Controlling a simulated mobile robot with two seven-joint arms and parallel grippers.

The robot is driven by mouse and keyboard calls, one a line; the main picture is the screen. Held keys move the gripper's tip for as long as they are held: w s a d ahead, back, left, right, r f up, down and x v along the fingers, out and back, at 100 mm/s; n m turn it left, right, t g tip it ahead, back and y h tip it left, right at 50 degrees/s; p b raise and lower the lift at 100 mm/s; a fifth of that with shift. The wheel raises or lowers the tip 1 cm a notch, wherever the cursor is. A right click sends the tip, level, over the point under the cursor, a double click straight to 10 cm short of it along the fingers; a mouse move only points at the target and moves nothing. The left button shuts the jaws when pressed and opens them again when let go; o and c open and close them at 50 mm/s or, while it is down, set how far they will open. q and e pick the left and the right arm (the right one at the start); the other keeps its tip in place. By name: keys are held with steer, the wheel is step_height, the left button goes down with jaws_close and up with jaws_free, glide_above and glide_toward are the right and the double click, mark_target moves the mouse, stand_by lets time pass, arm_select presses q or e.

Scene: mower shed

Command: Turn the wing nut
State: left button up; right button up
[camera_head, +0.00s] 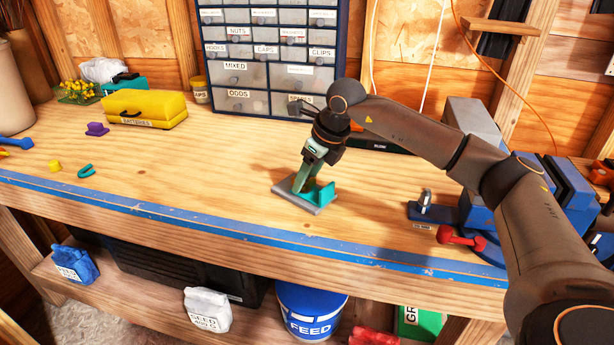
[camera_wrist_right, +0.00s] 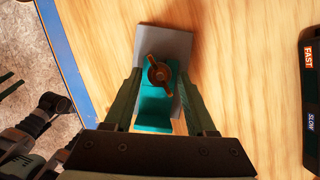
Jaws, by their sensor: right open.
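The wing nut (camera_wrist_right: 158,74) is bronze-brown with two wings and sits on a teal bracket (camera_wrist_right: 154,108) in the right wrist view. The bracket rests on a grey plate (camera_wrist_right: 169,40) lying on the workbench. In the head view the bracket (camera_head: 326,192) and plate (camera_head: 300,202) are near the bench's middle, and my gripper hides the nut. My right gripper (camera_head: 302,187) points down over the plate. In the wrist view its open fingers (camera_wrist_right: 160,76) stand on either side of the nut, with gaps visible. My left gripper does not show in the head view.
A blue vise (camera_head: 567,190) and a small blue stand (camera_head: 433,210) are to the right. A yellow case (camera_head: 145,108) stands back left, and a drawer cabinet (camera_head: 265,60) behind. Small purple, yellow and teal pieces lie at left. The bench between is clear.

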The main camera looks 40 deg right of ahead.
steer(key=v, duration=1.2)
steer(key=shift+r, duration=0.3)
